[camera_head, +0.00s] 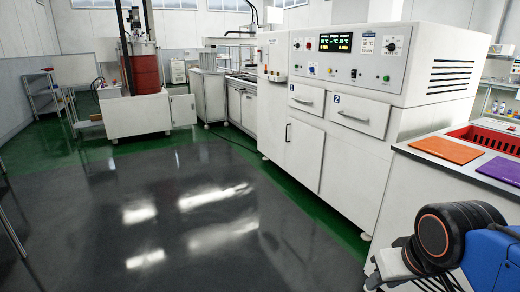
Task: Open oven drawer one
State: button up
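Part of my blue arm with black and orange joints shows at the lower right, well apart from the drawers. My gripper cannot be made out in this view.
A control panel (350,55) with a green display is above the drawers. A worktop at the right holds an orange mat (446,147), a purple mat (499,170) and a red crate (487,139). The dark glossy floor (180,210) before the oven is clear.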

aim_at(311, 100)
jog(key=i, duration=1.85)
